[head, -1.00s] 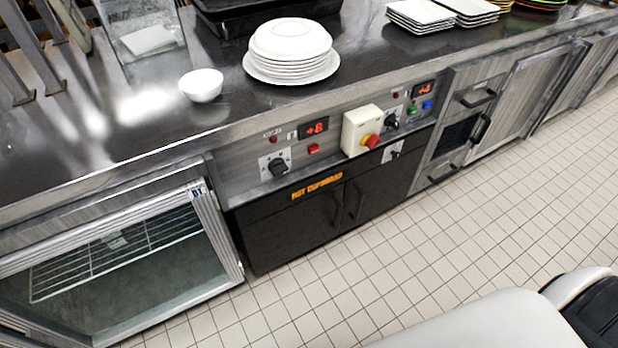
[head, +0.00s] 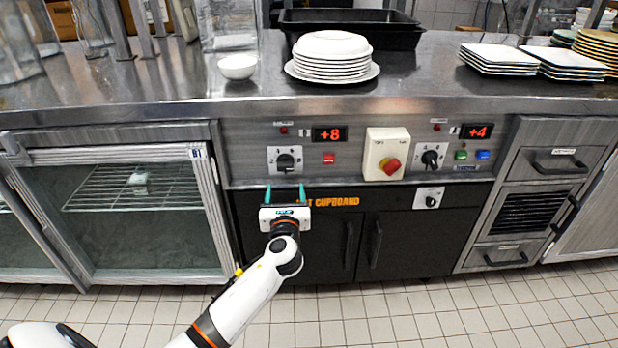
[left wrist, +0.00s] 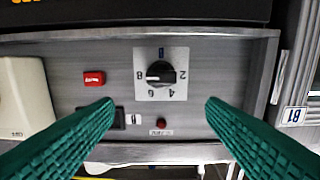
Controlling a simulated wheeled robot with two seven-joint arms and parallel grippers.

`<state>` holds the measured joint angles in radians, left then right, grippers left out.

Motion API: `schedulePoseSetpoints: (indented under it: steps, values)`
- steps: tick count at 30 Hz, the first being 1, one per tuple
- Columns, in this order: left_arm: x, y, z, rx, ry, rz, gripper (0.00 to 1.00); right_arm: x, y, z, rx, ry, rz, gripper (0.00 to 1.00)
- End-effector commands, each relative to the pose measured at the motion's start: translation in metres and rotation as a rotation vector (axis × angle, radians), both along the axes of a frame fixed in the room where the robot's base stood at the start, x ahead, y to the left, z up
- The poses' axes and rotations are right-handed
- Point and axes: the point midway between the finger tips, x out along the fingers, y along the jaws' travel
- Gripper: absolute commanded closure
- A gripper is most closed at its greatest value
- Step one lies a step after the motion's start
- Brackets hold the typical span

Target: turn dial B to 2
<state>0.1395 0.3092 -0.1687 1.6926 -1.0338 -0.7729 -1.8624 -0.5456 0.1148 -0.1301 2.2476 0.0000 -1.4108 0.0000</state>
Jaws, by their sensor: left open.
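A black dial (head: 286,162) on a white scale plate sits on the steel control panel, below a red display (head: 329,134) reading +8. In the left wrist view, upside down, this dial (left wrist: 160,73) has the numbers 2, 4, 6 and 8 around it; its exact setting is hard to tell. Its letter is too small to read surely. A second dial (head: 432,158) sits to the right below a display reading +4. My left gripper (head: 286,191) is open and empty, just below the left dial in the head view. Its green fingers (left wrist: 160,102) are spread wide, apart from the dial. My right gripper is out of view.
A red button (head: 328,158) is right of the left dial, then a yellow box with a red switch (head: 387,155). A small dial (head: 430,198) sits lower right. Black cupboard doors (head: 330,245) are below. Plates (head: 332,62) and a bowl (head: 238,67) stand on the counter.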

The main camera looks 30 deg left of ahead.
Motion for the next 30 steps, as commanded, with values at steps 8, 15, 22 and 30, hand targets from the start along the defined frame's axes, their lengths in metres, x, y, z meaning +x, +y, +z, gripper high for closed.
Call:
schedulePoseSetpoints:
  steps: [8,15,22,30]
  values:
    - [0.045,0.028,-0.002,-0.005,-0.001,0.001,0.35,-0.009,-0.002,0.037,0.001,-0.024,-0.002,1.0]
    - [0.08,0.049,-0.002,-0.007,-0.001,0.0,0.35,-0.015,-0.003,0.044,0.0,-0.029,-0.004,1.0]
    - [0.094,0.057,-0.002,-0.008,0.001,-0.002,0.35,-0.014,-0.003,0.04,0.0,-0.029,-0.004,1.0]
    - [0.094,0.058,-0.001,-0.008,0.002,-0.002,0.35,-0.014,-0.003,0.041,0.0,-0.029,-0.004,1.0]
